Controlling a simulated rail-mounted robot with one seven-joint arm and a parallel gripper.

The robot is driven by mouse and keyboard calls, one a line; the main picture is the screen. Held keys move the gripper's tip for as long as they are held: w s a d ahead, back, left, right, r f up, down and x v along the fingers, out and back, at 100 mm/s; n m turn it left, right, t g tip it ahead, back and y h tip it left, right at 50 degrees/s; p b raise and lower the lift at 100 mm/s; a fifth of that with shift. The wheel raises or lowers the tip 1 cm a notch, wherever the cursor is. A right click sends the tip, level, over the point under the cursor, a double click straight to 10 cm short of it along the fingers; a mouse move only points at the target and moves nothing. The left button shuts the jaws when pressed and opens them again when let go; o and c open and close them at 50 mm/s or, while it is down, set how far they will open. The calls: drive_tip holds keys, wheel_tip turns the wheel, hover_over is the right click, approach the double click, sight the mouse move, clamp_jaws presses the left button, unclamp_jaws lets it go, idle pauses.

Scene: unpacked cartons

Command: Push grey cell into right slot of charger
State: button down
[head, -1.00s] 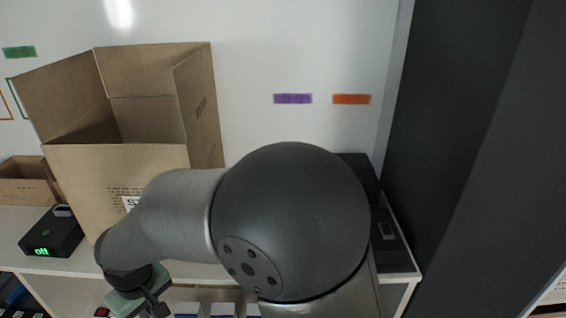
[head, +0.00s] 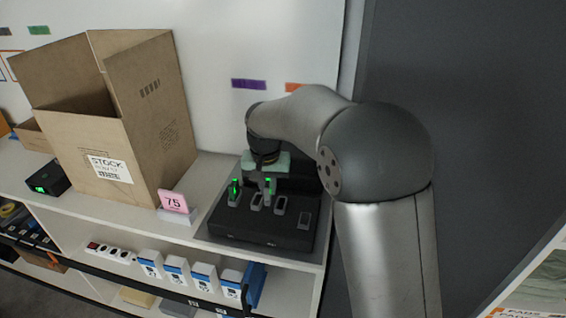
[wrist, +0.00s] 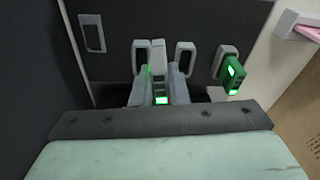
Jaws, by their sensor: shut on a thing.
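The black charger (head: 262,236) sits on the shelf top, with a row of grey-rimmed slots. A green-lit cell (head: 235,188) stands at the left end of the row; in the wrist view it shows at the right (wrist: 234,74). My gripper (head: 267,184) is over the middle of the row. In the wrist view my gripper (wrist: 160,88) is shut on the grey cell (wrist: 158,46), between two slot rims. A green light shows between the fingers. Whether the held cell touches the charger is hidden.
A large open carton (head: 110,125) and a pink "75" sign (head: 173,202) stand left of the charger. A black box (head: 48,178) with a green display is farther left. A dark panel (head: 450,110) rises at the right. Blue-white packs (head: 175,270) are below.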

drive_tip(key=w+d+r+m, duration=0.2)
drive_tip(key=w+d, duration=0.1)
drive_tip(key=shift+d+f+b, duration=0.15)
drive_tip(key=shift+f+b, duration=1.55)
drive_tip(key=shift+f, duration=1)
drive_tip(key=shift+f+b, duration=0.6)
drive_tip(key=shift+f, duration=0.35)
idle(0.5)
drive_tip(key=c, duration=1.3)
unclamp_jaws()
drive_tip(key=r, duration=0.5)
drive_tip(key=s+r, duration=0.1)
drive_tip(key=r, duration=0.5)
drive_tip(key=s+r, duration=0.1)
drive_tip(key=r, duration=0.5)
drive_tip(key=shift+s+a+r+b, duration=0.1)
drive_tip(key=shift+a+r+b, duration=0.1)
drive_tip(key=shift+b, duration=0.1)
